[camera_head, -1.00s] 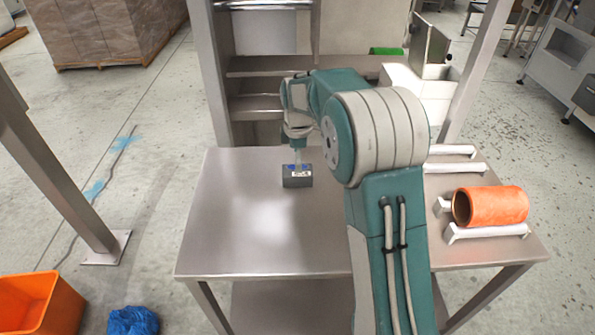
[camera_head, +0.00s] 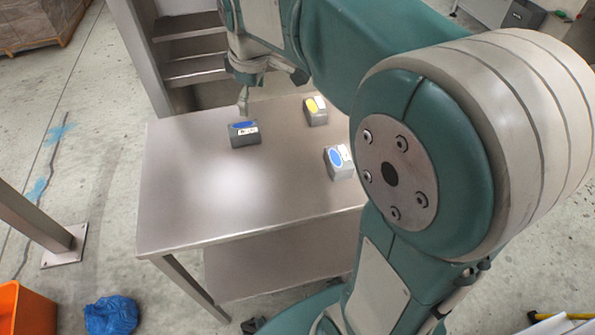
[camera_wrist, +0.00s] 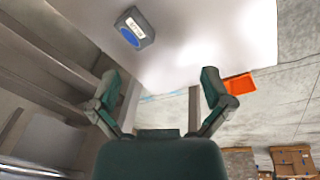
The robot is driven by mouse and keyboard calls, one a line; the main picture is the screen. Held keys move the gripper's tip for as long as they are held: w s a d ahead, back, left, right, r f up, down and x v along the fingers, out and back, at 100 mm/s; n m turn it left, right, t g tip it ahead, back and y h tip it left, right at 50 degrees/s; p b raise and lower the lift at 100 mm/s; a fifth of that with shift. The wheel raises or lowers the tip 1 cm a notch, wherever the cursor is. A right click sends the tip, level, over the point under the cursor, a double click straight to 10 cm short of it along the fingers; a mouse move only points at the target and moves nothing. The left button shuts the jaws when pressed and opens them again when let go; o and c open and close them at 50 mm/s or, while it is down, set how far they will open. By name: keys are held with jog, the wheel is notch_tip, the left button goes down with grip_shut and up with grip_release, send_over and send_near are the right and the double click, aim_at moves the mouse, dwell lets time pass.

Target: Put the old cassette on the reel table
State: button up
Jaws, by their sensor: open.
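A small dark grey cassette with a blue patch and white label (camera_head: 244,134) lies on the left of the bare metal table (camera_head: 190,195). A similar blue-marked cassette (camera_head: 339,163) is at the right, beside my arm, and a yellow-marked one (camera_head: 316,112) is at the back. Which is the old one, I cannot tell. My gripper (camera_head: 272,92) is open and empty, above the table's back edge, behind and apart from the left cassette. The wrist view shows the spread fingers (camera_wrist: 160,76) and one blue-marked cassette (camera_wrist: 135,27) beyond them. My arm hides the table's right part.
Metal shelves (camera_head: 190,48) stand behind the table. A metal post (camera_head: 35,222) stands on the floor at the left. An orange bin (camera_head: 25,312) and a blue bag (camera_head: 110,315) are at the lower left. The table's front left is clear.

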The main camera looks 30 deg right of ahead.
jog(key=s+f+m+t, duration=0.1)
jog(key=s+m+t, duration=0.2)
jog(key=s+m, duration=0.6)
jog(key=s, duration=1.1)
jog(key=shift+s+f+m, duration=0.25)
jog(key=shift+f+m, duration=0.05)
jog(key=shift+f, duration=0.05)
jog(key=shift+d, duration=0.15)
